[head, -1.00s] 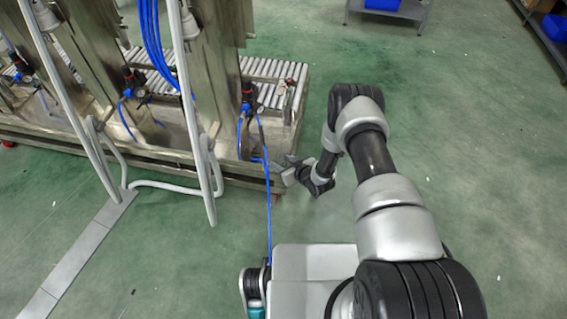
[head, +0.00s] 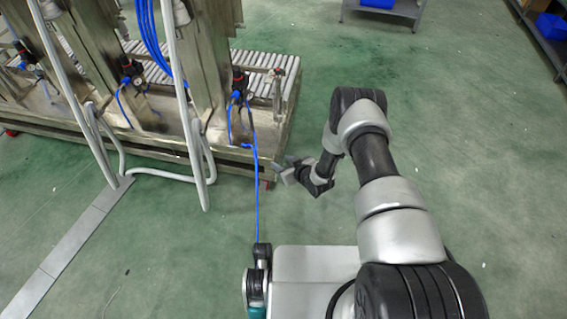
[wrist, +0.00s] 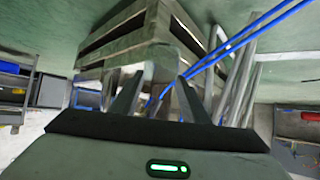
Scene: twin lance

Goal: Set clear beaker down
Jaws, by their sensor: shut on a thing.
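My gripper (head: 284,171) is low at the end of my arm, beside the right front corner of the metal machine in the head view. In the wrist view my gripper (wrist: 158,98) has its two dark fingers some way apart, with a faint, pale, see-through shape, the clear beaker (wrist: 157,74), between them. The beaker's outline is hard to make out against the background. In the head view the beaker is too small or hidden to tell. I cannot see it touching any surface.
The metal machine (head: 150,150) with a roller conveyor (head: 258,68) stands at the left. Grey pipes and a blue hose (head: 257,200) hang near it. A grey shelf (head: 385,12) with a blue bin is at the back. The green floor (head: 480,130) is clear on the right.

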